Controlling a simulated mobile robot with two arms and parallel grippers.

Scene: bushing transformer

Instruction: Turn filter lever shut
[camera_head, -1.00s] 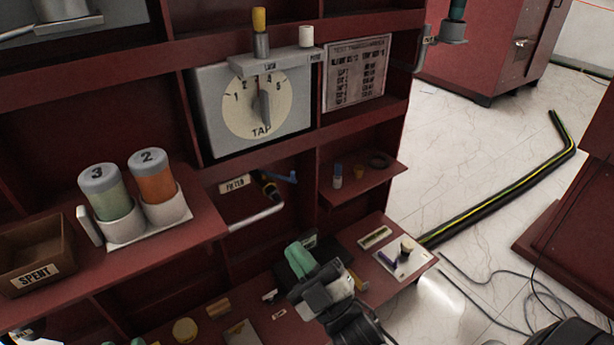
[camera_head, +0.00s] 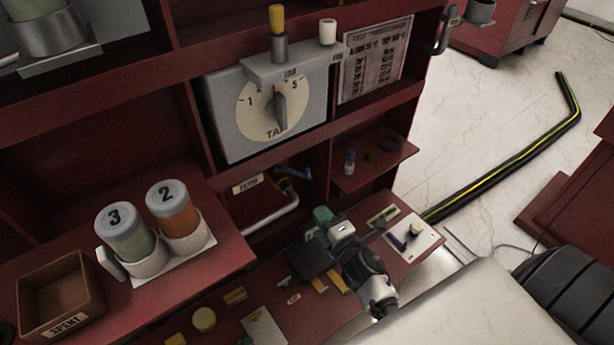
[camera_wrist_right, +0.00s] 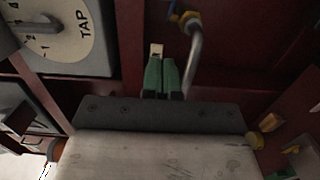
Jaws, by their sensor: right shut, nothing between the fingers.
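The filter lever (camera_head: 293,173) is a small blue handle on a valve in the cabinet recess, right of the filter label (camera_head: 247,184). It points right in the head view. In the right wrist view the blue lever (camera_wrist_right: 173,16) shows only partly, at the top edge beside the brass-coloured valve fitting (camera_wrist_right: 190,19). My right gripper (camera_head: 322,214) is below and right of the lever, apart from it. In the wrist view its green fingers (camera_wrist_right: 160,75) are together and empty, pointing toward the valve area. My left gripper is not in view.
A grey pipe (camera_head: 272,216) curves below the valve. The tap dial box (camera_head: 230,118) is above the recess. A small shelf (camera_head: 372,165) is to the right. The lower bench (camera_head: 225,322) holds several small parts. Canisters stand at left.

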